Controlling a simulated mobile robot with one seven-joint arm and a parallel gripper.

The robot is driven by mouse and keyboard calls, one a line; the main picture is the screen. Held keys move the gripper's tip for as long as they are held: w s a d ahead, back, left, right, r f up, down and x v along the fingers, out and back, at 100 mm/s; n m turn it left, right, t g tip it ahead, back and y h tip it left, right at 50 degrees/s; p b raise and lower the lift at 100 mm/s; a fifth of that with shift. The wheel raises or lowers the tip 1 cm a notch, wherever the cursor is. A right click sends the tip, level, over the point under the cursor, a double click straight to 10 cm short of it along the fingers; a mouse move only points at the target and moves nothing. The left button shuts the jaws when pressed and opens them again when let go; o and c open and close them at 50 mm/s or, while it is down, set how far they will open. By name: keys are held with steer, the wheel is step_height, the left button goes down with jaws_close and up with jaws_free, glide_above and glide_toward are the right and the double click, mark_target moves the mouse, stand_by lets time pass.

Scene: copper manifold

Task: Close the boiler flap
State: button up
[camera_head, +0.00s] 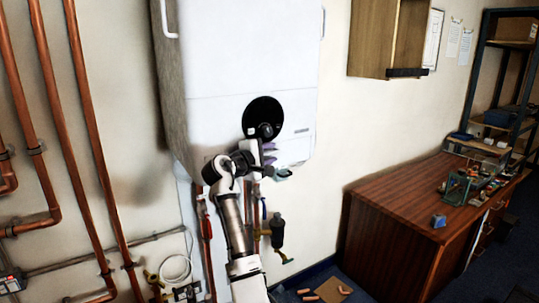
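The white boiler (250,60) hangs on the wall at the upper middle of the head view. A seam runs across its front, and below it the lower front panel (298,112) carries a round black dial (263,118). I cannot clearly make out which edge is the flap or how far it stands open. My gripper (270,158) is just below the dial, in front of the boiler's lower edge, with purplish fingers pointing right. Their spacing and any contact with the boiler are too small to tell. My arm hides part of the boiler's lower left front.
Copper pipes (87,105) run down the left wall. Pipes and valves (277,230) hang below the boiler. A wooden cabinet (370,40) is on the wall to the right, above a cluttered wooden desk (390,220). Bare wall separates boiler and desk.

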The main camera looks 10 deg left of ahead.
steer(key=b+v, duration=0.5)
steer(key=v, duration=0.8)
steer(key=shift+s+a, duration=0.2)
steer(key=shift+s, duration=0.1)
